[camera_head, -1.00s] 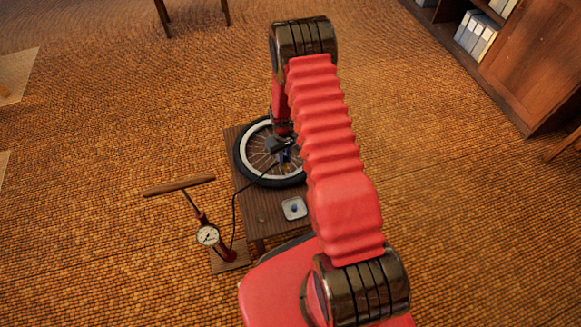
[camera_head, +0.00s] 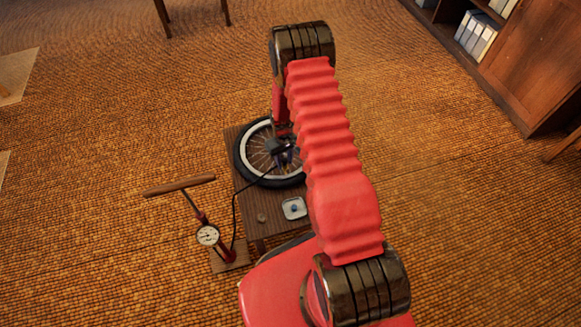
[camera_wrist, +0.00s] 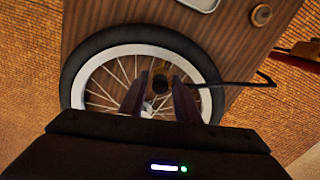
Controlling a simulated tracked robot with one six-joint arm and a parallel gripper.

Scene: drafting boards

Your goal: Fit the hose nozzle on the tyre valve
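The hose nozzle (camera_wrist: 160,81), dark with a brass-coloured end, sits between the fingertips of my gripper (camera_wrist: 159,84) in the wrist view. The fingers appear shut on it. The black hose (camera_wrist: 235,84) runs off to the right there. In the head view my gripper (camera_head: 283,152) is over the wheel, partly hidden by my arm. The wheel with its black tyre (camera_head: 242,165) and pale rim lies flat on a low wooden table (camera_head: 232,140). The tyre also shows in the wrist view (camera_wrist: 72,75). I cannot make out the tyre valve.
A red floor pump (camera_head: 228,255) with gauge and wooden handle stands left of the table. A small tray (camera_head: 293,216) with a blue item and a small round brass piece (camera_head: 262,218) are on the near table end. A wooden cabinet (camera_head: 540,70) is far right.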

